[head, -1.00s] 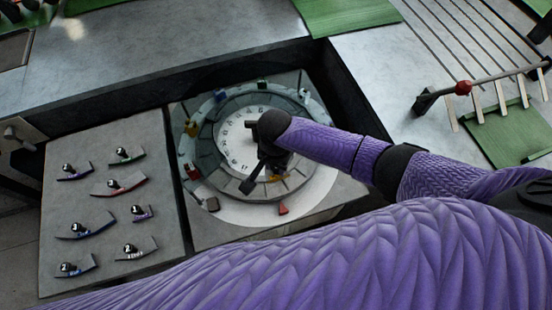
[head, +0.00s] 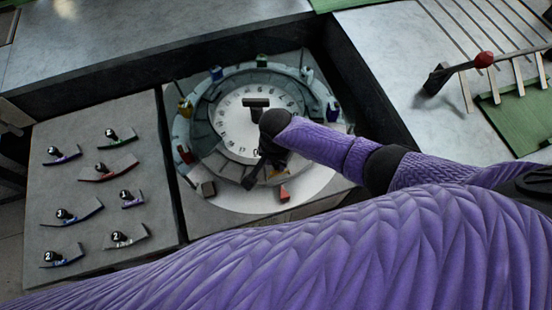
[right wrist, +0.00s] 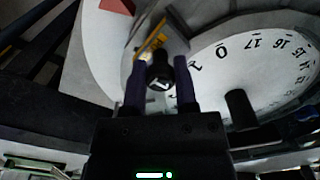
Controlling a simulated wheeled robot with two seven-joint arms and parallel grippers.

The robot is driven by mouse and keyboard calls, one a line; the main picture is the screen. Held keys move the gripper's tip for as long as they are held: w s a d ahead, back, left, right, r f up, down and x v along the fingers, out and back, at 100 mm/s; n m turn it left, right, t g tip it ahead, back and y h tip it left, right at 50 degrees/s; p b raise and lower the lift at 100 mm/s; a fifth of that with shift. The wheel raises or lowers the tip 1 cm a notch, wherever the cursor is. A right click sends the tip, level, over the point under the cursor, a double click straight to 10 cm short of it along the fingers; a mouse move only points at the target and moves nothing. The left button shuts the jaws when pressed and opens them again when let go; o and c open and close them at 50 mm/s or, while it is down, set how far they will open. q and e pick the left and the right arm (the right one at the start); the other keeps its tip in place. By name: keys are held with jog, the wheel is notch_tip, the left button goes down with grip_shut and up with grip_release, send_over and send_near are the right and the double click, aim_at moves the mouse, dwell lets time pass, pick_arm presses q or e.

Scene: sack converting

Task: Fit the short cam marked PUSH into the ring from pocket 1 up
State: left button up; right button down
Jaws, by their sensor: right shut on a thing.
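My right gripper (right wrist: 159,88) is shut on the black knob (right wrist: 160,72) of a yellow cam (right wrist: 152,42). The cam has dark lettering that I cannot read. In the right wrist view the cam lies at the grey ring's edge, near the dial's 0; I cannot tell whether it is seated. In the head view my right gripper (head: 262,166) is over the near part of the ring (head: 196,128) and mostly hides the cam. The numbered white dial (head: 232,118) is inside the ring. My left gripper is not in view.
Several cams with black knobs lie on the grey board (head: 90,225) at left. A dark raised wall (head: 150,78) borders the back.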

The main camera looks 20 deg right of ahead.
jog(key=shift+f, duration=0.5)
jog(key=shift+c, duration=1.6)
grip_release()
notch_tip(320, 180, up, 10)
jog(key=p, duration=0.4)
jog(key=shift+r, duration=0.1)
notch_tip(320, 180, up, 7)
jog(key=p, duration=0.8)
